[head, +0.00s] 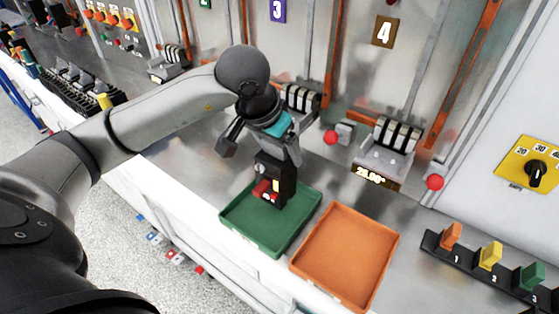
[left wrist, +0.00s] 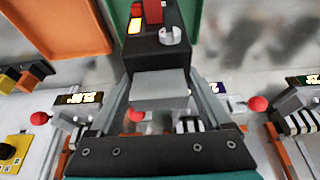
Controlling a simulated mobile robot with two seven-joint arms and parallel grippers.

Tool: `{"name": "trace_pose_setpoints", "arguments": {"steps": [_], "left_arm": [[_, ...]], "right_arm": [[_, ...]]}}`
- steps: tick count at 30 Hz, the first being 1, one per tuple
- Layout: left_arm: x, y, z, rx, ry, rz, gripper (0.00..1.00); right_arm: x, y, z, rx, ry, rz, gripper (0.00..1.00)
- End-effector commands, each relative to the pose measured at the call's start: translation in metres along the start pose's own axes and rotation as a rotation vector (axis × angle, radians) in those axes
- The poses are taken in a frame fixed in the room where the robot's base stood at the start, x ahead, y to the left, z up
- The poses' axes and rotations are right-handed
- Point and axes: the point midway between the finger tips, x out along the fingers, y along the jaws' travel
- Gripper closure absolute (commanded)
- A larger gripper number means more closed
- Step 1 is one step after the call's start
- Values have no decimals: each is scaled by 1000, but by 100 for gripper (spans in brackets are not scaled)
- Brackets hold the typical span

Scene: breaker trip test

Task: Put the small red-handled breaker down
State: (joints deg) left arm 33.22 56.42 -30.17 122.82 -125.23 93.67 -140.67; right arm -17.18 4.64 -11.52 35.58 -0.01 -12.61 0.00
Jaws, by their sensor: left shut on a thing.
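The small breaker (head: 285,187) is a black block with a red handle (head: 265,189) and a small lit yellow window. It is upright over the green tray (head: 236,231), toward its back part. I cannot tell whether its base touches the tray floor. My left gripper (head: 278,153) is shut on the top of the breaker from above. In the left wrist view the breaker (left wrist: 155,55) sits between the two fingers, with its red handle (left wrist: 152,12) at the top edge. My right gripper is not in view.
An orange tray (head: 345,255) lies right of the green one. Further right is a black rack (head: 480,262) with orange, yellow and green pieces. Behind stand striped devices (head: 395,135) with red knobs (head: 331,137). A yellow dial plate (head: 530,165) is at the right wall.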

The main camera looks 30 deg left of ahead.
Motion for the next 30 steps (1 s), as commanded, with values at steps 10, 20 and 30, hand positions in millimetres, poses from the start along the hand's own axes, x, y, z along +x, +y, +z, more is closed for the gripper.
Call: {"name": "trace_pose_setpoints", "arguments": {"steps": [10, 20, 30], "left_arm": [[31, 0, 12, 0, 3, 1, 100], [33, 0, 13, 0, 4, 0, 100], [34, 0, 14, 0, -1, 0, 0]], "right_arm": [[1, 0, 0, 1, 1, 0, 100], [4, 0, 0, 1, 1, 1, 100], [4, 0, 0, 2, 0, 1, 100]]}}
